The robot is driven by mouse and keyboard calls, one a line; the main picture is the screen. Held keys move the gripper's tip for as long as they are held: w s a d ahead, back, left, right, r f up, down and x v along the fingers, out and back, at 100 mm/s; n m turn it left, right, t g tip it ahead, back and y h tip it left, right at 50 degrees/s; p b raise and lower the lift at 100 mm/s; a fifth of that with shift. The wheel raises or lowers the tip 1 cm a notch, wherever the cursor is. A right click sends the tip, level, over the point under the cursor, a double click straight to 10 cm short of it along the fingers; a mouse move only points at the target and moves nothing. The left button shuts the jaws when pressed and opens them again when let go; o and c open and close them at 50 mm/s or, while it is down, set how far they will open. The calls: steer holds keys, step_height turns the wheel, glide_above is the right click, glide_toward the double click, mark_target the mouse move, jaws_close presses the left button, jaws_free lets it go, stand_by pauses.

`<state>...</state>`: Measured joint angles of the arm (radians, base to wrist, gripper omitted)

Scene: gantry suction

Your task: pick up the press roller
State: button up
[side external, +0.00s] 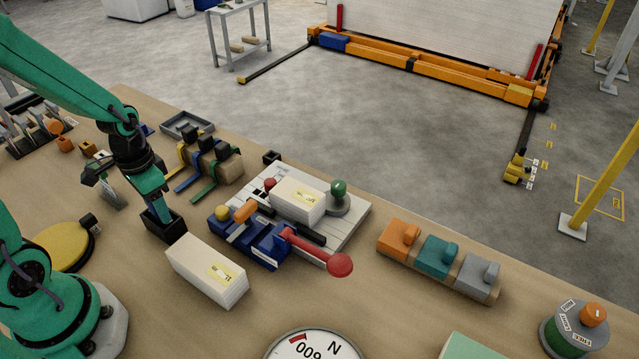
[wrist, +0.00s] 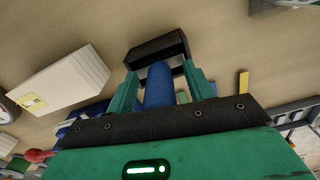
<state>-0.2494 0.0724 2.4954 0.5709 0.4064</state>
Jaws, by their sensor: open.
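My gripper (side external: 160,216) points down at a small black box-like holder (side external: 168,230) on the workbench. In the wrist view my gripper (wrist: 161,72) is open, with its green fingers on either side of a blue rounded handle (wrist: 158,88). This handle appears to be the press roller's, standing at the black holder (wrist: 157,47). I cannot tell whether either finger touches it. The fingers and holder hide the handle in the side view, and its lower end is hidden.
A white block stack (side external: 207,272) stands close to the right of the holder; it also shows in the wrist view (wrist: 62,84). A blue clamp fixture (side external: 255,243) with a red-knobbed lever is behind it. Strapped coloured tools (side external: 205,165) stand further back. A yellow disc (side external: 62,246) lies left.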

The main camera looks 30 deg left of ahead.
stand_by(0.4)
steer(key=c, duration=1.1)
steer(key=shift+o, duration=0.2)
steer(key=shift+r, duration=0.15)
steer(key=shift+r, duration=0.95)
steer(key=shift+d+r, duration=0.2)
steer(key=shift+r, duration=0.4)
steer(key=shift+d+r, duration=0.15)
steer(key=shift+r, duration=0.45)
steer(key=s+d+r, duration=0.3)
steer(key=d+r, duration=0.3)
steer(key=d, duration=0.4)
steer(key=shift+s+d+r, duration=0.15)
steer(key=shift+d+r, duration=0.1)
